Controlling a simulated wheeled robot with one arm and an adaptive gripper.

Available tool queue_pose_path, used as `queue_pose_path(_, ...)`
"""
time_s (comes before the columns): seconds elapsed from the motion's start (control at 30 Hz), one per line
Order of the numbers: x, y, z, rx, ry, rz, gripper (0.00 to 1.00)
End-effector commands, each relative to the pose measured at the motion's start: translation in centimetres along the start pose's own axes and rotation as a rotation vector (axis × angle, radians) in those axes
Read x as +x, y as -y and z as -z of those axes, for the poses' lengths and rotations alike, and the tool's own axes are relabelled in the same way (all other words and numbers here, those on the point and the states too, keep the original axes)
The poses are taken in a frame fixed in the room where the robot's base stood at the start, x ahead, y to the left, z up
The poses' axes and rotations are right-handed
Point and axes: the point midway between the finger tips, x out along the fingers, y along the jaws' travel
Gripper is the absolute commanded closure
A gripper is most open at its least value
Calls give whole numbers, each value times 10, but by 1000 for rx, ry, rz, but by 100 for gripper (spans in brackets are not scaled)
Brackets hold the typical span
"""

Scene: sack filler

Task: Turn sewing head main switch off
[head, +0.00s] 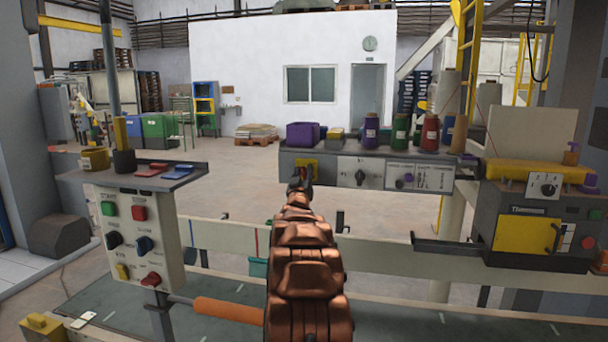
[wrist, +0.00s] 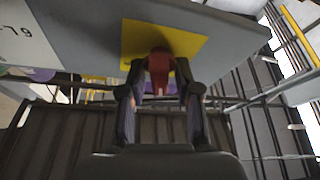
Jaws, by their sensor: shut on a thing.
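The main switch is a red handle (wrist: 158,62) on a yellow plate (wrist: 190,42) in the wrist view. The plate also shows in the head view (head: 313,163), at the left end of the grey sewing head panel (head: 430,160). My gripper (head: 300,184) reaches up to this plate, and my copper-brown arm hides part of the view below. In the wrist view my gripper (wrist: 159,88) has one finger on each side of the red handle and is shut on it. The head view does not show the handle clearly, so its exact setting cannot be told.
Right of the plate are a black rotary knob (head: 360,177) and a label plate (head: 418,177). Thread cones (head: 371,131) and a purple bin (head: 303,134) stand on top. A push-button box (head: 138,235) is at left, a yellow-doored machine (head: 526,233) at right.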

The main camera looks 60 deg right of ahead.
Motion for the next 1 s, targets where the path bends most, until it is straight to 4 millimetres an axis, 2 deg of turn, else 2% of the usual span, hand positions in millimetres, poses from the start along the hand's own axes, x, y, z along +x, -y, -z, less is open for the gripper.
queue_pose_path(0.5, 0, 1, 0, -360, -2, 147, 100)
queue_pose_path(1.0, 0, 3, -2, -457, 2, 191, 100)
